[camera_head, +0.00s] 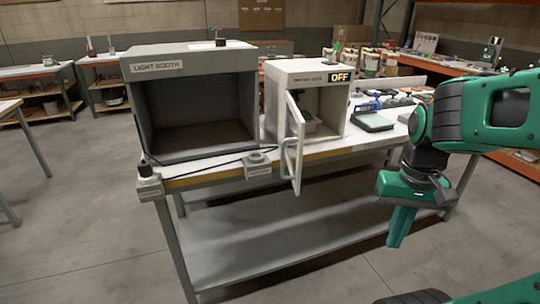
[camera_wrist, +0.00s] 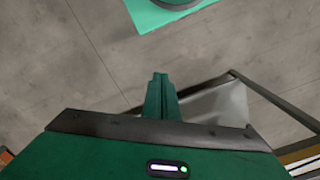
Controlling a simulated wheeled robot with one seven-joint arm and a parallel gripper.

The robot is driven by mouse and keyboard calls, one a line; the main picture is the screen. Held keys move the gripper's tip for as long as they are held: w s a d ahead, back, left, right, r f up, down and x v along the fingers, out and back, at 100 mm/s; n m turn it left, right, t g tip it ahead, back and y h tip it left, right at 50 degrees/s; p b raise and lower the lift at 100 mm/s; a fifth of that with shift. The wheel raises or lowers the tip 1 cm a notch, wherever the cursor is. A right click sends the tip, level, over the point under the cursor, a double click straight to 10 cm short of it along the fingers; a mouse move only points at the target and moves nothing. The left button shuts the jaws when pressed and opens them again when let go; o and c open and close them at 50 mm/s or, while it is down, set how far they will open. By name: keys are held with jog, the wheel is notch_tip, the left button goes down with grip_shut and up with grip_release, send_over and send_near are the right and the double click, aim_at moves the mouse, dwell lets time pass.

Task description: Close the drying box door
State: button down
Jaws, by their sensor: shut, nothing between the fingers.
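The drying box (camera_head: 306,77) is a white cabinet on the bench, with an "OFF" sign at its top right. Its door (camera_head: 291,145) is hinged on the left and stands wide open, swung out past the bench's front edge. A handle (camera_head: 284,155) shows on the door. A small pale item sits inside the box. My gripper (camera_head: 394,243) hangs to the right of the door, in front of the bench and well apart from it, pointing down. Its fingers are together and empty, as the wrist view (camera_wrist: 160,78) also shows. The door is not visible in the wrist view.
The light booth (camera_head: 190,100) stands left of the drying box. A scale (camera_head: 372,121) and small items lie to its right. The bench (camera_head: 210,172) has a front edge and a lower shelf (camera_head: 270,240). The floor before the bench is free.

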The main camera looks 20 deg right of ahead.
jog(key=w+a+r+n+t+h, duration=0.1)
jog(key=w+a+r+h, duration=0.15)
jog(key=w, duration=0.35)
jog(key=w+a+r+n+h, duration=0.1)
jog(key=w+r, duration=0.3)
jog(key=w, duration=0.3)
jog(key=w+a+r+n+t+h, duration=0.1)
jog(key=w+a+r, duration=0.1)
jog(key=w+r, duration=0.3)
jog(key=w+a+r+n+t+h, duration=0.15)
jog(key=w+a, duration=0.25)
jog(key=a, duration=0.7)
jog(key=w+a+r+t, duration=0.1)
jog(key=w+a+r, duration=0.15)
jog(key=a, duration=0.75)
jog(key=w+d+f, duration=0.3)
jog(key=d+f, duration=0.5)
jog(key=d, duration=0.1)
jog(key=shift+w, duration=0.35)
jog(key=shift+a, duration=0.1)
